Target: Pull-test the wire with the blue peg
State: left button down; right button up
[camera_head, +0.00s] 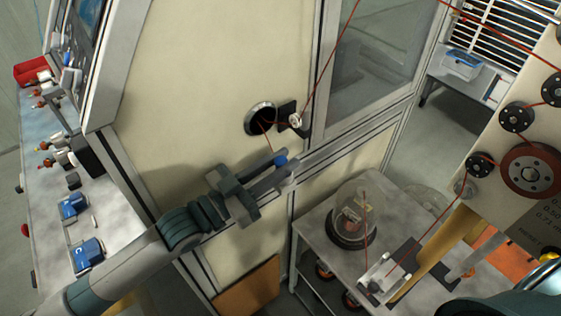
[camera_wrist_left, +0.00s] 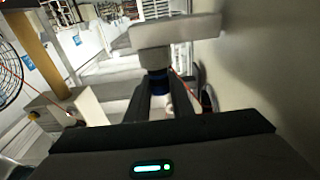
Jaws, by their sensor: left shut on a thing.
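My left gripper (camera_head: 284,172) reaches across in front of the cream machine panel, below a round metal-rimmed hole (camera_head: 261,118). It is shut on the blue peg (camera_head: 281,160); a blue band of the peg (camera_wrist_left: 158,88) shows between the two fingers in the left wrist view. A red wire (camera_head: 268,141) comes out of the hole and runs down to the peg. How it is fastened there is too small to tell. In the left wrist view a grey T-shaped piece (camera_wrist_left: 175,36) stands just beyond the peg. My right gripper is out of view.
A guide eyelet (camera_head: 295,120) beside the hole carries red wire upward. A grey table (camera_head: 320,235) at lower right holds a glass dome (camera_head: 358,215). A spool panel (camera_head: 525,185) stands at right. A bench (camera_head: 110,215) with blue parts lies at left.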

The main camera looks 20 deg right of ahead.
pick_arm(q)
jog(key=c, duration=1.5)
grip_release()
jog(key=shift+o, duration=0.2)
jog(key=shift+s+a+f+b, duration=0.2)
jog(key=shift+a+b, duration=0.15)
jog(key=shift+a, duration=0.2)
jog(key=b+v, duration=0.6)
jog(key=v, duration=1)
jog(key=shift+b, duration=0.4)
jog(key=shift+a+r, duration=0.1)
jog(key=shift+s, duration=0.15)
